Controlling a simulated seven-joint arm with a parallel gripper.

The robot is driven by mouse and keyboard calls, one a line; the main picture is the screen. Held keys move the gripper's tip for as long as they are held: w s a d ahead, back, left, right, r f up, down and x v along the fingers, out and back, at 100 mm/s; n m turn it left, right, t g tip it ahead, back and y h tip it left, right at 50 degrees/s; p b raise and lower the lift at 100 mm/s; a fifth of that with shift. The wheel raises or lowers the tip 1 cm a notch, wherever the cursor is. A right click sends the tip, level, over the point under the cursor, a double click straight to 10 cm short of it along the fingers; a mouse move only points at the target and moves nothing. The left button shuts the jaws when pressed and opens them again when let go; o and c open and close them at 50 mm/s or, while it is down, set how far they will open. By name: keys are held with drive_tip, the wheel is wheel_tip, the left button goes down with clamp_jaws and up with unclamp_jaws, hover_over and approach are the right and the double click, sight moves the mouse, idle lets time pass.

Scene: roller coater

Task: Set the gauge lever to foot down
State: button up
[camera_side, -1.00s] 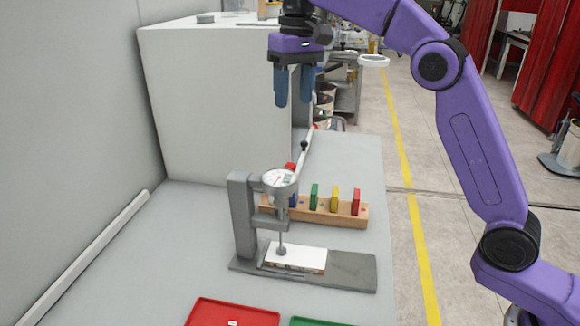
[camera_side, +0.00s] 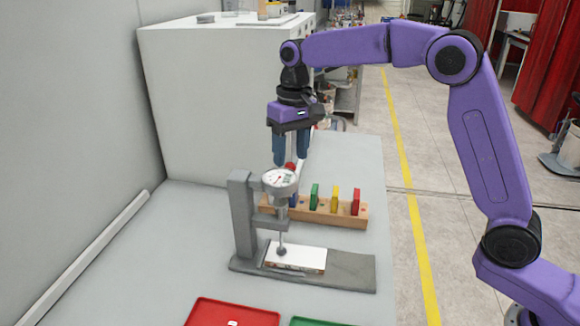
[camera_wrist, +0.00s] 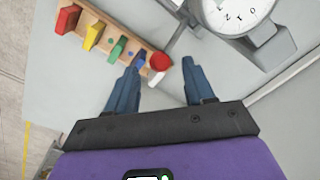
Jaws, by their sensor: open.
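The grey gauge stand (camera_side: 241,215) carries a round dial (camera_side: 280,180); the dial also shows in the wrist view (camera_wrist: 238,14). Its foot (camera_side: 282,251) is low at the white panel (camera_side: 300,258); I cannot tell whether they touch. The gauge lever ends in a red knob (camera_side: 290,167), partly hidden behind the dial in the side view. In the wrist view the red knob (camera_wrist: 160,61) sits at the end of a grey rod. My gripper (camera_side: 290,161) is open and points down behind the dial. In the wrist view the knob appears between its fingertips (camera_wrist: 163,63), not gripped.
A wooden rack (camera_side: 325,213) with several coloured pieces stands close behind the gauge. A red tray (camera_side: 235,313) and a green tray (camera_side: 320,322) lie at the front. A large white cabinet (camera_side: 215,100) stands behind on the left. The bench left of the gauge is clear.

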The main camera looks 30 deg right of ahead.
sight(290, 165)
drive_tip(key=shift+a+f, duration=0.15)
drive_tip(key=shift+f, duration=1.95)
clamp_jaws()
drive_tip(key=shift+s+r+t+h, duration=0.3)
drive_tip(key=shift+r+t+h, duration=0.2)
drive_tip(key=shift+t+h, duration=0.25)
drive_tip(key=shift+c, duration=0.2)
unclamp_jaws()
drive_tip(key=shift+o, duration=0.2)
drive_tip(key=shift+a, duration=0.2)
drive_tip(key=shift+r, duration=0.1)
